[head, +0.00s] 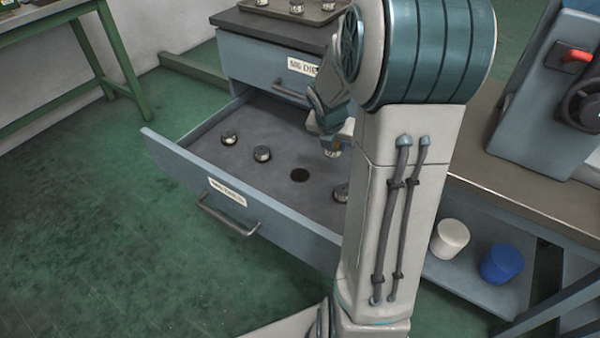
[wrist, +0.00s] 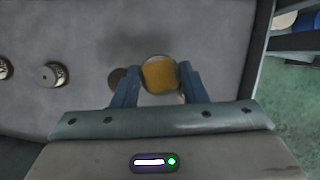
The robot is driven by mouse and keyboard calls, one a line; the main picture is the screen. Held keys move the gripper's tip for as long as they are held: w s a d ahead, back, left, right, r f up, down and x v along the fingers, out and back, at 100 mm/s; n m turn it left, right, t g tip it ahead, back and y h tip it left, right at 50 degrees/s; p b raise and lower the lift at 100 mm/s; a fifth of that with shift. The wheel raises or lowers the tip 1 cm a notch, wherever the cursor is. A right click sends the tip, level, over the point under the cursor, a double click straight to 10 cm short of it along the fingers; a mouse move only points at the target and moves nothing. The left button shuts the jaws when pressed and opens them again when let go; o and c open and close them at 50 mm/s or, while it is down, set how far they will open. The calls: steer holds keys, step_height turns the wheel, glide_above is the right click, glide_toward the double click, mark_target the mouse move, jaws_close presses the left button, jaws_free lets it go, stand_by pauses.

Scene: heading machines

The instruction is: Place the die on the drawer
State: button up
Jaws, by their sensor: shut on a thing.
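My gripper (head: 331,138) is over the open drawer (head: 262,218) and shut on a die (head: 332,153). The wrist view shows the die (wrist: 160,75) with a round yellow-orange top between the two fingertips (wrist: 160,68). In the head view the die appears above the drawer floor; its exact height is hard to tell. A dark round spot (head: 299,175), perhaps a recess, lies on the drawer floor to the left of the held die. It also shows in the wrist view (wrist: 117,77), partly behind the left finger.
A tray (head: 305,11) with similar pieces is on the cabinet top. White (head: 450,238) and blue (head: 501,263) containers stand on a low shelf at right.

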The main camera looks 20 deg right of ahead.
steer(key=w+a+f+b, duration=0.1)
steer(key=a, duration=0.1)
steer(key=w+a+f+b, duration=0.1)
steer(key=a+f, duration=0.1)
steer(key=a, duration=0.1)
steer(key=w+a+f+b, duration=0.2)
steer(key=shift+w+a+f, duration=0.1)
steer(key=shift+a+f, duration=0.1)
steer(key=shift+a, duration=0.15)
steer(key=shift+f+b, duration=1.1)
steer(key=shift+f, duration=0.85)
steer(key=shift+f, duration=0.15)
steer(key=o, duration=1.2)
